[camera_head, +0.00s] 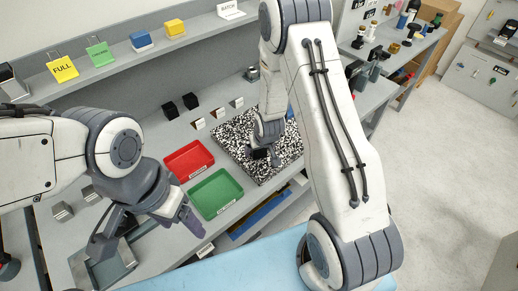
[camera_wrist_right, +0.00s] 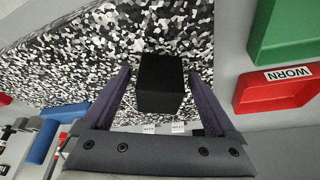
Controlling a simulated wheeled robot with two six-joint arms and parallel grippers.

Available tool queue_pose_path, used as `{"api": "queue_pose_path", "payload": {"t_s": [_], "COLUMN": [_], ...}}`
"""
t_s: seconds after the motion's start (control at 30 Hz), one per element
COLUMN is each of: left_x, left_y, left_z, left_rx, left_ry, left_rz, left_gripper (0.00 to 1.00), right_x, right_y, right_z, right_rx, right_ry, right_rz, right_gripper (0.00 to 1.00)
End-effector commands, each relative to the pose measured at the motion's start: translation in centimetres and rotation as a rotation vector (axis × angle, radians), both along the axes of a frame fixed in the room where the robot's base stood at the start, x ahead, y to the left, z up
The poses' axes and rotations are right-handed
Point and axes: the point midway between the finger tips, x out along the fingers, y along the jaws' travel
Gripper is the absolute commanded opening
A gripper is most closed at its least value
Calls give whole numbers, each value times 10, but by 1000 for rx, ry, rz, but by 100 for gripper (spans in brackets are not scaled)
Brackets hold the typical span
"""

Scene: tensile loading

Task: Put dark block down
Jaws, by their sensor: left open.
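The dark block (camera_wrist_right: 162,85) is at the speckled black-and-white mat (camera_wrist_right: 70,50), between the fingertips of my right gripper (camera_wrist_right: 158,78). A narrow gap shows on the block's left side, and the right finger is very close to it. I cannot tell whether the block's underside touches the mat. In the head view my right gripper (camera_head: 262,152) is low over the mat (camera_head: 230,133), and the block is hard to separate from the dark fingers. My left gripper (camera_head: 146,230) is open and empty at the lower left, over the bench near a grey metal tray (camera_head: 118,262).
A red tray (camera_head: 188,160) and a green tray (camera_head: 216,193) lie left of the mat. Yellow, green and blue items line the shelf (camera_head: 110,62). My right arm hides part of the bench.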

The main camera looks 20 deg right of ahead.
Motion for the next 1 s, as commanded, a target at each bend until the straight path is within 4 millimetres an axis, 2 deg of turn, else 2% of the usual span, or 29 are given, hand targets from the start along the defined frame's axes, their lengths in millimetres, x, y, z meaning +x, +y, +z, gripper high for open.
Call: {"api": "queue_pose_path", "payload": {"t_s": [0.1, 0.27, 0.7, 0.93, 1.0], "left_x": [0, 0, 0, 0, 0], "left_y": [0, 0, 0, 0, 0], "left_z": [6, -3, -15, -16, -16], "left_rx": [0, 0, 0, 0, 0], "left_ry": [0, 0, 0, 0, 0], "left_rz": [-1, 0, 3, 3, 3], "left_gripper": [72, 72, 72, 72, 72], "right_x": [0, -6, -36, -44, -48], "right_y": [0, 0, 2, 2, 8], "right_z": [6, 21, 92, 111, 116], "right_rx": [0, 0, -1, -2, 1], "right_ry": [0, -4, -6, -3, 3], "right_rz": [0, 0, 2, -1, 13], "right_gripper": [92, 92, 92, 92, 92]}}
